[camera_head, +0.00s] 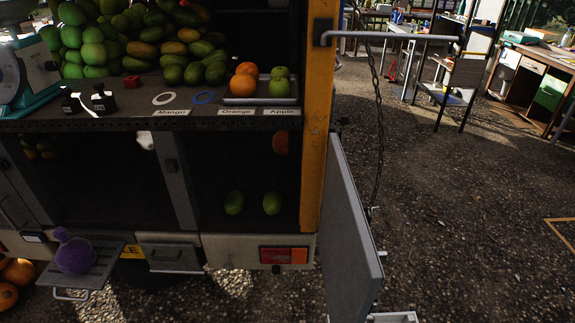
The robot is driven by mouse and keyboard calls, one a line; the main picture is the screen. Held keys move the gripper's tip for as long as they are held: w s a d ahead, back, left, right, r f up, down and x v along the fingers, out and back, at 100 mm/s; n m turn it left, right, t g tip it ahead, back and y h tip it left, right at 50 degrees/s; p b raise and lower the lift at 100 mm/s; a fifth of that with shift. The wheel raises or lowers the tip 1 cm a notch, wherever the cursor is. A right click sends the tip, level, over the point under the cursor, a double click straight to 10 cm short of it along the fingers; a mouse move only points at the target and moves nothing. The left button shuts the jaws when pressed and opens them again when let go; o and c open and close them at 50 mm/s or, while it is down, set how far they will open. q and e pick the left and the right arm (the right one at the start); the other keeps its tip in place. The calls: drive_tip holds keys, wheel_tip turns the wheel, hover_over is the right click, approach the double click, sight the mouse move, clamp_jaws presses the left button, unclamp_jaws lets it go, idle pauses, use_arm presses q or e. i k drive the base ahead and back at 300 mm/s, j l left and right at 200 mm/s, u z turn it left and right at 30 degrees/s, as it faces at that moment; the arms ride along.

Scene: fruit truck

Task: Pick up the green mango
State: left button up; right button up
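Two green mango-like fruits lie apart on the floor of the truck's open lower compartment, the left one (234,203) and the right one (271,204). A large heap of green and yellow-orange mangoes (145,49) lies on the upper shelf (130,100), behind a label reading Mango (171,112). Neither of my grippers shows in the head view.
A tray (262,100) with oranges (244,81) and green apples (279,81) stands on the shelf's right. A teal scale (36,75) stands at the left. A yellow post (319,110) and an open grey door panel (352,220) bound the compartment's right side. Open ground lies at right.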

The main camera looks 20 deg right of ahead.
sight(235, 204)
drive_tip(key=k+l+z, duration=0.1)
drive_tip(key=l, duration=0.3)
drive_tip(key=k+l, duration=0.15)
drive_tip(key=l, duration=0.3)
drive_tip(key=k+l+z, duration=0.15)
drive_tip(key=l, duration=0.25)
